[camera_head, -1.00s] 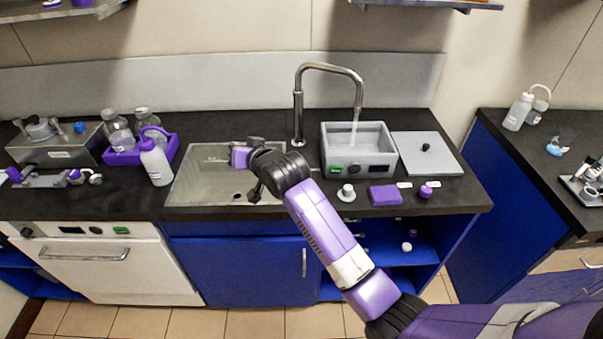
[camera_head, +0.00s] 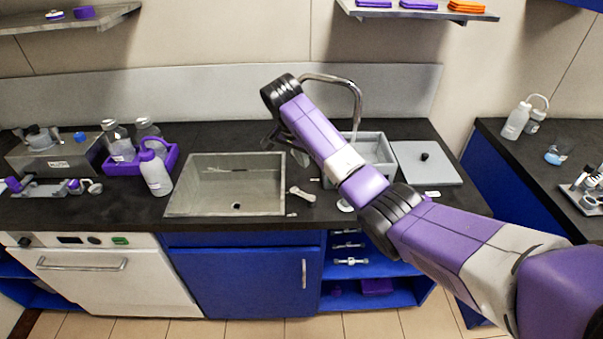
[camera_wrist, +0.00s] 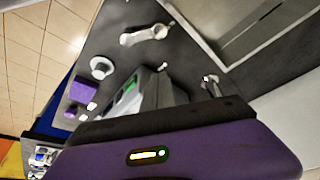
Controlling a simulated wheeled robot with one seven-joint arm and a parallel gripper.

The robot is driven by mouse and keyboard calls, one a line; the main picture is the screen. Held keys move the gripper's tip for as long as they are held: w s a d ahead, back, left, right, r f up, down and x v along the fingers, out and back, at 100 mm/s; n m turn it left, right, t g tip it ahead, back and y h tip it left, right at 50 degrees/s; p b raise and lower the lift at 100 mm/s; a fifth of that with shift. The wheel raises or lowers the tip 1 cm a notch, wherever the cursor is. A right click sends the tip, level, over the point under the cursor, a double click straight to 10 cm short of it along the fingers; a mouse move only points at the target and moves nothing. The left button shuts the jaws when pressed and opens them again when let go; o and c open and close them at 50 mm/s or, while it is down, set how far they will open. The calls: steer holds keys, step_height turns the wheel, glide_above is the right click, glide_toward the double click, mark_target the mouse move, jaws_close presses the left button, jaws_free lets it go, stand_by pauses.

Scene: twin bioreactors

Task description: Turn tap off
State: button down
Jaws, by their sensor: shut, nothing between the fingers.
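The metal tap (camera_head: 345,82) stands behind the counter, its curved spout reaching over a grey water bath (camera_head: 372,146). My arm covers the tap's base and lower column in the head view. A pale streak hangs below the spout, but my arm hides much of it, so I cannot tell the flow clearly. My gripper (camera_head: 273,139) is shut and empty, close to the tap's base above the back right corner of the sink (camera_head: 222,207). In the wrist view, a small metallic part (camera_wrist: 211,84) shows just beyond my purple gripper body; contact cannot be told.
A pale bone-shaped tool (camera_head: 301,194) lies right of the sink. A grey lid (camera_head: 427,165) lies right of the bath. Bottles in a purple tray (camera_head: 124,162) stand left. A purple box (camera_wrist: 84,92) shows in the wrist view. The sink is empty.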

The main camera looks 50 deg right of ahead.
mark_target(304, 198)
steer(key=p+x, duration=0.1)
steer(key=x, duration=0.8)
steer(key=shift+d+f, duration=0.1)
steer(key=shift+f, duration=0.15)
steer(key=shift+s+a+r+p, duration=0.1)
steer(key=shift+a+r+p, duration=0.1)
steer(key=shift+a+p, duration=0.75)
steer(key=shift+s+a+f, duration=0.1)
steer(key=shift+a+f, duration=0.05)
steer(key=shift+a, duration=0.95)
